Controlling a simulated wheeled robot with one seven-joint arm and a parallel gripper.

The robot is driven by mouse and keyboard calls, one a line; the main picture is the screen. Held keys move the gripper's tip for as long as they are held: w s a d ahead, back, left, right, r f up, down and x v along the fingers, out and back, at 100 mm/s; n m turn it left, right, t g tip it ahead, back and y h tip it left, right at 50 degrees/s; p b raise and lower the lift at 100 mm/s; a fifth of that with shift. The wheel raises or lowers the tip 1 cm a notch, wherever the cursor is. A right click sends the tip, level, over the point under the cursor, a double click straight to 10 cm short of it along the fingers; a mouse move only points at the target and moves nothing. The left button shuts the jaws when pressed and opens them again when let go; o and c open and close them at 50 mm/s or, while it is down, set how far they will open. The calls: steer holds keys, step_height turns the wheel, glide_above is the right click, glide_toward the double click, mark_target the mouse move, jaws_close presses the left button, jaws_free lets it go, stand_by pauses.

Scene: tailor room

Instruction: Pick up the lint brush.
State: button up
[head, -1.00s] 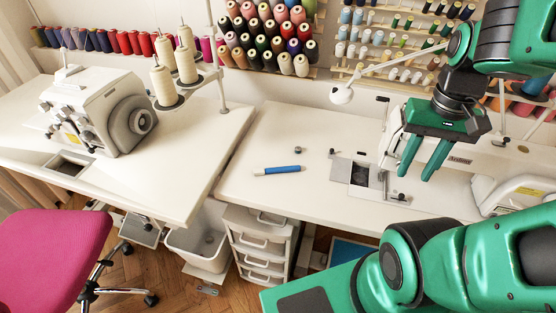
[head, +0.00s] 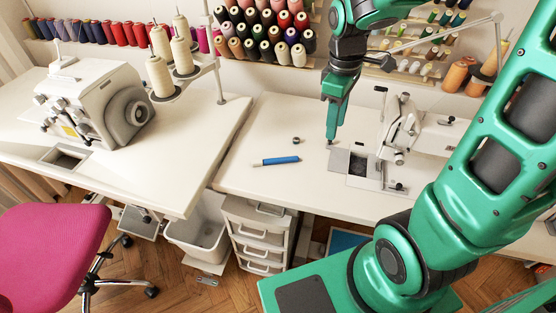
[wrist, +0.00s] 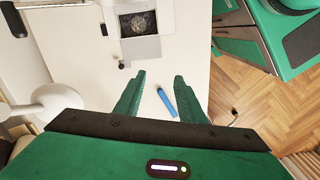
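The lint brush appears to be the slim blue stick with a pale end (head: 275,161), lying flat on the white sewing table (head: 240,178). In the wrist view the blue stick (wrist: 166,102) shows beyond and between my two fingers, nearer the right one. My gripper (head: 331,138) is above the table, to the right of and behind the stick, fingers pointing down. In the wrist view my gripper (wrist: 159,76) is open, with nothing between its fingertips.
A small dark round item (head: 296,140) lies behind the stick. A white sewing machine (head: 402,125) with a metal plate (head: 352,163) stands to the right. A serger (head: 105,100) is on the left table. The tabletop around the stick is clear.

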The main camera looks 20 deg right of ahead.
steer(key=w+a+f+n, duration=0.5)
steer(key=w+a+n, duration=0.2)
steer(key=a, duration=0.3)
glide_above(286, 158)
steer(key=shift+n+y, duration=0.3)
steer(key=shift+n, duration=0.1)
step_height(286, 158, down, 4)
steer(key=shift+s, duration=0.1)
steer(key=shift+f, duration=3.25)
jaws_close()
